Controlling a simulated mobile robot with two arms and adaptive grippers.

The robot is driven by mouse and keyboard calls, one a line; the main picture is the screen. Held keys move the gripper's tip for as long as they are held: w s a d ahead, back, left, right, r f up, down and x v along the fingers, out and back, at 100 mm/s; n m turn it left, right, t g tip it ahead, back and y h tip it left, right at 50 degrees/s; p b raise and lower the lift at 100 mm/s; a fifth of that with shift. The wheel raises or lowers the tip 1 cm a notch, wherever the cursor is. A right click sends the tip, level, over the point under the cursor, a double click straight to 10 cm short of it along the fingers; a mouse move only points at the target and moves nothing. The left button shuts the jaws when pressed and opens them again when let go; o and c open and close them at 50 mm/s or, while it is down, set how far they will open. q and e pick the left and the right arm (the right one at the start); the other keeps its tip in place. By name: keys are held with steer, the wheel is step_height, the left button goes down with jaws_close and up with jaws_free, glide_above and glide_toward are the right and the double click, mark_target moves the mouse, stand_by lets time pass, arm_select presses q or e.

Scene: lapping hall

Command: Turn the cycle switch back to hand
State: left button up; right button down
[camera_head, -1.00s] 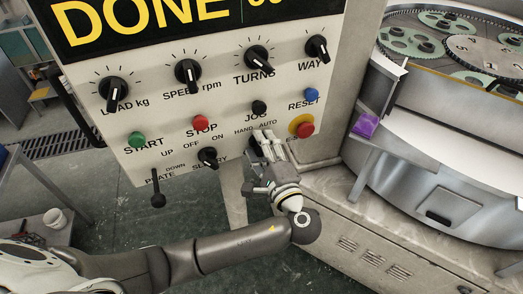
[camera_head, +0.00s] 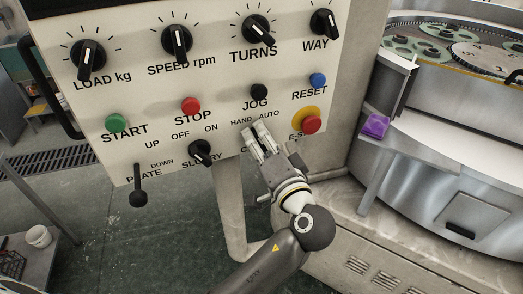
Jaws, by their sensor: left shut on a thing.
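The control panel (camera_head: 225,95) fills the upper left of the head view. The cycle switch sits under the labels HAND and AUTO (camera_head: 255,118); its knob is hidden behind my gripper, so I cannot tell where it points. My left gripper (camera_head: 257,136) is shut on the cycle switch at the panel's lower right, with its arm coming up from below. My right gripper is not in view.
The yellow-ringed red stop button (camera_head: 311,124) is close right of my gripper. The black JOG button (camera_head: 259,91) is just above, and the slurry switch (camera_head: 201,152) is to the left. A lapping machine (camera_head: 460,150) stands at the right.

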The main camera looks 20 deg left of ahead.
arm_select(q)
steer(key=shift+f+n+b, duration=0.2)
steer(key=shift+n+b, duration=0.1)
steer(key=shift+b, duration=0.05)
stand_by(0.3)
steer(key=o, duration=1)
steer(key=shift+r, duration=0.15)
